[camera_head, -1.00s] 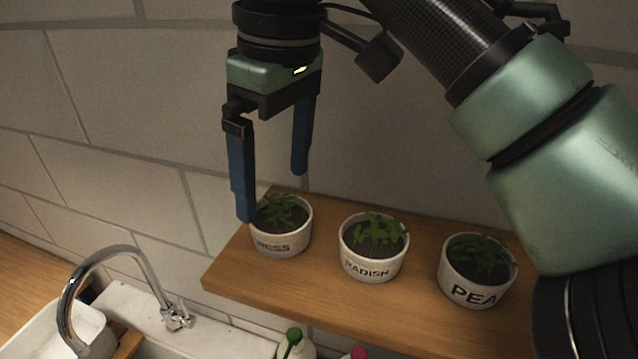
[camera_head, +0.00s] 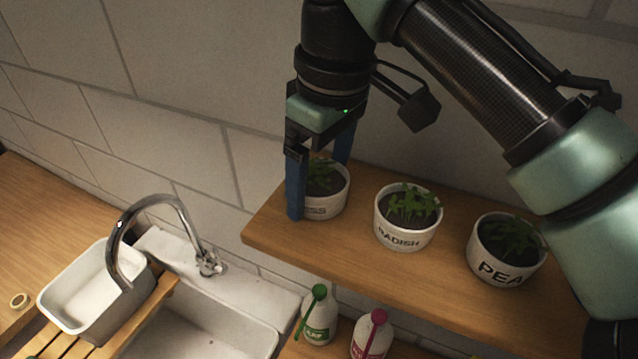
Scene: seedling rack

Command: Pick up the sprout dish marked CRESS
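The sprout dish marked CRESS (camera_head: 325,205) is a round white pot with dark soil and green seedlings. It stands upright at the left end of the wooden shelf, and only the last letters of its label show. My gripper (camera_head: 319,180) points down over it. One blue finger stands at the dish's left front and covers part of its wall and label. The other finger is at the back right, its tip hidden behind the dish and leaves. I cannot tell whether the fingers press on the dish.
The RADISH dish (camera_head: 406,228) stands close to the right, with the PEA dish (camera_head: 500,265) beyond it. Bottles with a green cap (camera_head: 319,318) and a pink cap (camera_head: 370,338) stand below the shelf (camera_head: 345,250). A tap (camera_head: 160,205) and sink are at lower left; the tiled wall is behind.

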